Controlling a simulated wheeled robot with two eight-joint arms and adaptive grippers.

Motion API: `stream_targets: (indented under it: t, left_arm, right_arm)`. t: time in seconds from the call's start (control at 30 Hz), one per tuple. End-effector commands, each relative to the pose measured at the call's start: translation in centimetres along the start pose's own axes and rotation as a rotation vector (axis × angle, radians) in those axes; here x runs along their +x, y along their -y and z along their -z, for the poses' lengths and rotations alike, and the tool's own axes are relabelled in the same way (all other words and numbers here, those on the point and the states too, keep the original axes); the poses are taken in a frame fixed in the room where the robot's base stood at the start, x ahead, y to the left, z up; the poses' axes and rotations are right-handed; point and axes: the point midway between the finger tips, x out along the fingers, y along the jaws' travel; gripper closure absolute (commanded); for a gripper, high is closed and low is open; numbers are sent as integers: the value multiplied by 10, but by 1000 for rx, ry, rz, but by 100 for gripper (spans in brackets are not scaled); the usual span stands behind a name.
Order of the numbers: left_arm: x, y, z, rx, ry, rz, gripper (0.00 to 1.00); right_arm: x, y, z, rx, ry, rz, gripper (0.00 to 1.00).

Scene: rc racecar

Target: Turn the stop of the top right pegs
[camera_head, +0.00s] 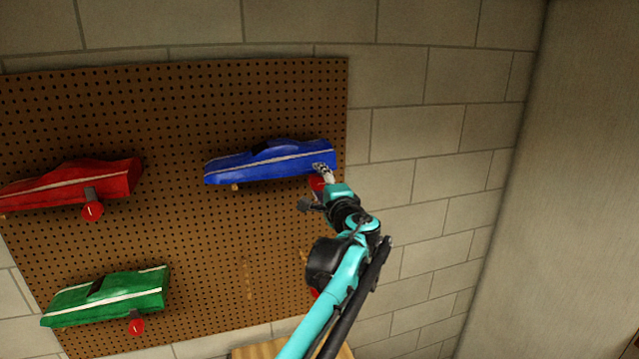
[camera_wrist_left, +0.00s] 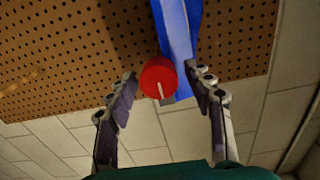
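The blue car (camera_head: 262,163) with a white stripe rests on the top right pegs of the brown pegboard; its end also shows in the left wrist view (camera_wrist_left: 177,35). The red round stop (camera_head: 316,183) of these pegs is at the car's right end, partly covered by my gripper. In the left wrist view the stop (camera_wrist_left: 158,78) has a pale line on its face. My left gripper (camera_wrist_left: 161,76) is open, with one finger on each side of the stop and visible gaps to both. Its tip in the head view (camera_head: 322,171) overlaps the car's right end. My right gripper is out of view.
On the pegboard (camera_head: 200,110), a red car (camera_head: 70,182) with its red stop (camera_head: 92,211) is at left, and a green car (camera_head: 108,297) with its stop (camera_head: 136,327) is lower left. Bare pegs (camera_head: 247,280) are lower right. A wooden surface (camera_head: 258,350) shows below.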

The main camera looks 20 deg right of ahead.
Motion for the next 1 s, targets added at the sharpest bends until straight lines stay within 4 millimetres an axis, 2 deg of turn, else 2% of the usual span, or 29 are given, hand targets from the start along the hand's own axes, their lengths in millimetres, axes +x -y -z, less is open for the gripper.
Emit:
stream_targets:
  t: [0.17,0.27,0.7,0.83,1.0]
  left_arm:
    - [-2,0,0,0,0,0,48]
    - [-11,0,0,0,-1,0,48]
    - [-100,0,1,0,-3,0,48]
    - [-114,0,1,0,-2,0,48]
    - [-120,0,1,0,0,0,48]
  right_arm:
    - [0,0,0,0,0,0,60]
    - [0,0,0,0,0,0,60]
    - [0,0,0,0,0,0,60]
    - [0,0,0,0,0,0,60]
    - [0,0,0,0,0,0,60]
